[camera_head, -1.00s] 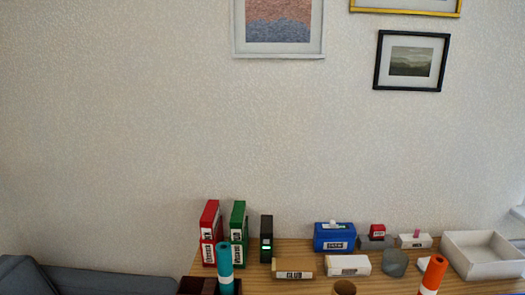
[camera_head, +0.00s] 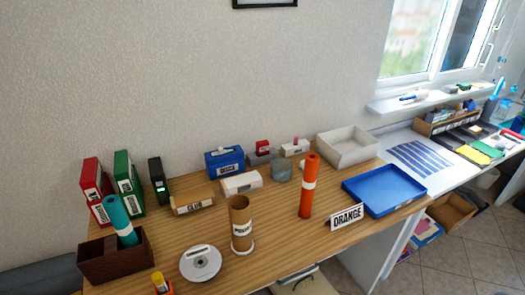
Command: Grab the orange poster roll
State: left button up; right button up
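The orange poster roll (camera_head: 308,188) stands upright on the wooden table, right of the middle, with a white band around it. A white sign reading ORANGE (camera_head: 347,216) stands just to its right, near the table's front edge. A brown cardboard tube (camera_head: 241,226) with a white label stands to its left. A teal roll (camera_head: 121,219) leans in a dark brown box (camera_head: 138,260) at the far left. Neither of my grippers shows in the head view.
A blue tray (camera_head: 412,190) and a white open box (camera_head: 362,150) lie right of and behind the roll. A disc (camera_head: 200,263) lies at the front. Binders, a blue box (camera_head: 225,162) and small boxes line the back. Bare wood surrounds the roll's front and left.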

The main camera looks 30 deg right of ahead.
aim_at(312, 162)
jog(key=j+z, duration=0.1)
jog(key=z, duration=0.95)
